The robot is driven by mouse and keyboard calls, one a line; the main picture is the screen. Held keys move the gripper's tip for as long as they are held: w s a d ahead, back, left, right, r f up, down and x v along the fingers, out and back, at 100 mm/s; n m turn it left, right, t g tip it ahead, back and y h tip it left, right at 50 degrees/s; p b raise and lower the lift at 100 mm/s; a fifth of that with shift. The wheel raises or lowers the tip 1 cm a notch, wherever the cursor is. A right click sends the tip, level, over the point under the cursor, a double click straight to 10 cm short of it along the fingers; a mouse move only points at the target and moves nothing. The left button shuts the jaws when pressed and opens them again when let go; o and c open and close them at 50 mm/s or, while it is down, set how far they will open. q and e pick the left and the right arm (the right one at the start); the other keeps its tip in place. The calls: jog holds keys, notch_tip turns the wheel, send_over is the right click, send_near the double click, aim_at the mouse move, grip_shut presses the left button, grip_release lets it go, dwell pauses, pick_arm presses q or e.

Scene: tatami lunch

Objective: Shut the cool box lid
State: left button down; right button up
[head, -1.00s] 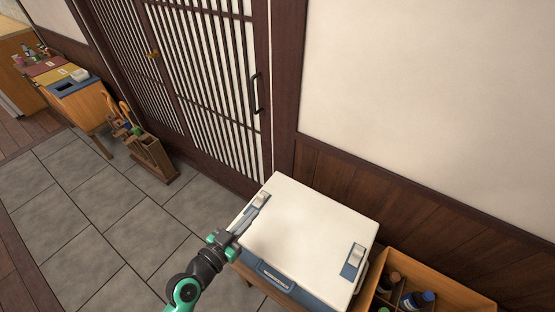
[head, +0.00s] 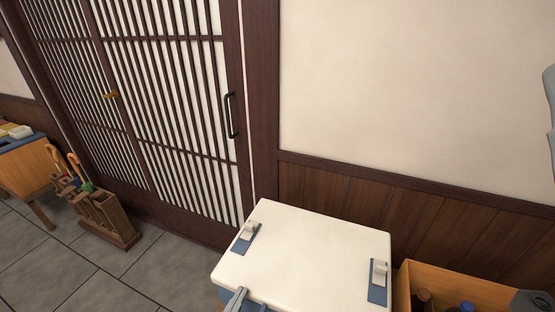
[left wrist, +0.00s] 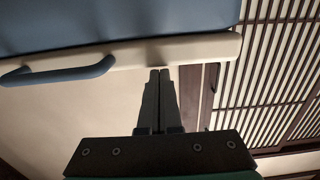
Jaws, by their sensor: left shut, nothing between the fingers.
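The cool box has a white lid (head: 310,250) with a blue-and-white latch at its left (head: 246,237) and another at its right (head: 378,280). The lid lies roughly level over the box, with no open gap visible in the head view. The front of the box is mostly cut off there. Contact cannot be told. My right gripper is out of view.
A wooden crate (head: 409,290) with bottles stands right of the cool box. A wall with dark wood panelling (head: 340,190) is behind. A slatted sliding door (head: 175,100) and an umbrella stand (head: 105,218) are at the left. The tiled floor (head: 130,270) between is clear.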

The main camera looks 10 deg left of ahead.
pick_arm(q)
jog(key=shift+s+f, duration=0.15)
jog(key=shift+f, duration=0.85)
jog(key=shift+g, duration=0.3)
notch_tip(320, 180, up, 6)
jog(key=p, duration=0.4)
jog(key=s+a+f+b, duration=0.2)
jog(key=s+f+b, duration=0.1)
jog(key=s, duration=0.5)
jog(key=shift+s+a+f, duration=0.25)
jog(key=shift+s+a, duration=0.05)
jog(key=shift+s, duration=0.1)
jog(key=shift+r, duration=0.1)
